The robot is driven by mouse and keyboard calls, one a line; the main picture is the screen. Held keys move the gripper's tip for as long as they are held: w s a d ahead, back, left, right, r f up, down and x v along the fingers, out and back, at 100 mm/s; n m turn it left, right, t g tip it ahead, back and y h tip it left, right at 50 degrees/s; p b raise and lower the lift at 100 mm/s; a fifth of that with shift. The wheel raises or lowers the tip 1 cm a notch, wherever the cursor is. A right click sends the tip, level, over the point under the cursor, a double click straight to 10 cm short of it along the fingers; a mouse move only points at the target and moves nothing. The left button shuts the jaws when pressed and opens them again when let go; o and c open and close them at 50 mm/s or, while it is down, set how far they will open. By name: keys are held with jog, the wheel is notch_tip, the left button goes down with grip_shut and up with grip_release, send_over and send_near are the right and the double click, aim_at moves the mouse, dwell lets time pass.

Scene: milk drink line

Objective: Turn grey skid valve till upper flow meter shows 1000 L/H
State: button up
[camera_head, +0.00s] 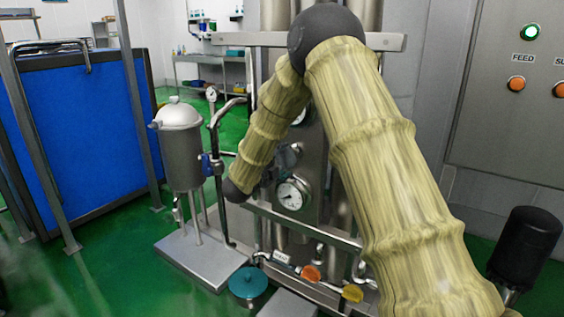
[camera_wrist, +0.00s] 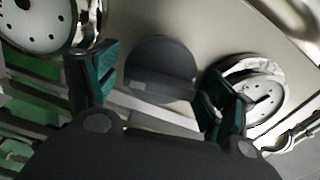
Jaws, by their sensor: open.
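In the wrist view a dark grey rounded knob (camera_wrist: 160,66), which looks like the grey skid valve, sits on the steel panel between the two teal fingers of my gripper (camera_wrist: 163,88). The fingers are apart, one on each side of it; I cannot tell whether they touch it. The grey knob shows small and partly hidden in the head view (camera_head: 289,155). A round white dial (camera_head: 293,194) is below it, and another dial (camera_head: 300,112) is above, mostly hidden by my arm. Their readings are too small to tell.
Orange (camera_head: 310,273) and yellow (camera_head: 352,293) valve handles are on the lower pipes. A steel filter vessel (camera_head: 180,140) and its piping stand left of the skid. A control cabinet (camera_head: 520,120) is at right. Green floor is free at left.

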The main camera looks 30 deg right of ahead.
jog(key=c, duration=0.9)
jog(key=shift+r+n+p, duration=0.1)
jog(key=shift+n+p, duration=0.2)
jog(key=shift+p, duration=0.2)
jog(key=shift+n+p, duration=0.5)
jog(key=shift+p, duration=0.2)
jog(key=n+p, duration=0.2)
jog(key=p, duration=0.1)
jog(key=shift+r+n, duration=0.15)
jog(key=shift+n, duration=0.15)
jog(key=n+p, duration=0.3)
jog(key=shift+f+n+p, duration=0.25)
jog(key=shift+n+p, duration=0.7)
jog(key=shift+n, duration=0.25)
jog(key=shift+f, duration=0.1)
